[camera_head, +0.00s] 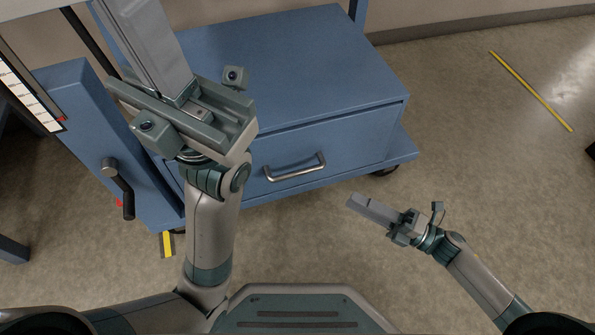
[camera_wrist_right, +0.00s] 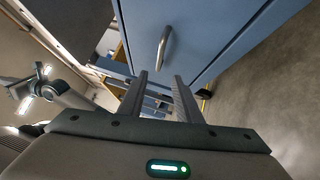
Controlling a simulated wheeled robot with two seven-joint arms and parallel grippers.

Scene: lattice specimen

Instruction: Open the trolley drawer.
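The blue trolley (camera_head: 300,60) stands in the upper middle of the head view. Its drawer (camera_head: 345,155) looks shut, the front in line with the body. A silver bar handle (camera_head: 295,172) is on the drawer front. The handle (camera_wrist_right: 163,48) also shows in the right wrist view, ahead of the fingertips and apart from them. My right gripper (camera_head: 352,202) is low and to the right of the handle in the head view, open and empty (camera_wrist_right: 163,82). My left gripper (camera_head: 145,40) is above the trolley's left part, hiding some of it; its finger gap is unclear.
A blue upright panel with a dark lever handle (camera_head: 118,190) stands left of the drawer. The trolley's lower ledge (camera_head: 408,158) and a castor (camera_head: 383,172) jut out at the right. The floor (camera_head: 480,150) to the right is clear, with a yellow stripe (camera_head: 530,90).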

